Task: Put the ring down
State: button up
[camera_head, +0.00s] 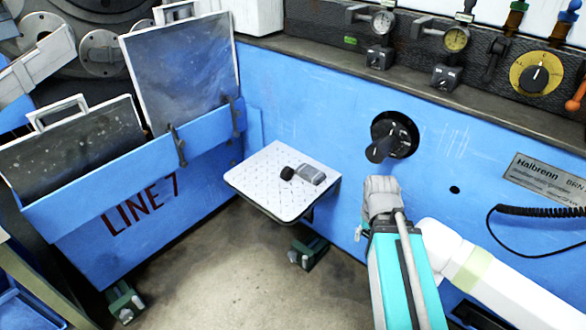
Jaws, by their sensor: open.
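My arm comes in from the lower right, with white and teal parts. Its grey end, which I take as my gripper (381,190), is in front of the blue machine wall, just below the dark spindle (380,149) and right of the small shelf. My gripper is open, though the separate fingers are hard to make out. No ring shows clearly in my gripper. I cannot tell whether the dark round part around the spindle (405,136) is the ring or a fixed flange.
A small light shelf (262,192) juts from the wall, with a grey and black tool (311,174) lying on it. Blue LINE 7 bins (150,230) with dark panels stand at left. Gauges and a yellow dial (536,74) sit above. A coiled black cable (540,210) hangs at right.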

jog(key=shift+w+a, duration=0.1)
jog(key=shift+a, duration=0.2)
jog(key=shift+o, duration=1.2)
jog(key=w+a+r+m+t+h+p, duration=0.1)
jog(key=w+a+r+m+t, duration=0.1)
jog(key=w+a, duration=0.4)
jog(key=w+a+r+m+t+h+p, duration=0.2)
jog(key=w+a, duration=0.4)
jog(key=a, duration=0.7)
jog(key=w+a+r+m+t+h+p, duration=0.1)
jog(key=w+a+r+m+t+h, duration=0.1)
jog(key=w+a+r, duration=0.4)
jog(key=a+m+t, duration=0.1)
jog(key=a, duration=0.3)
jog(key=shift+w+a, duration=0.3)
jog(key=shift+f, duration=0.1)
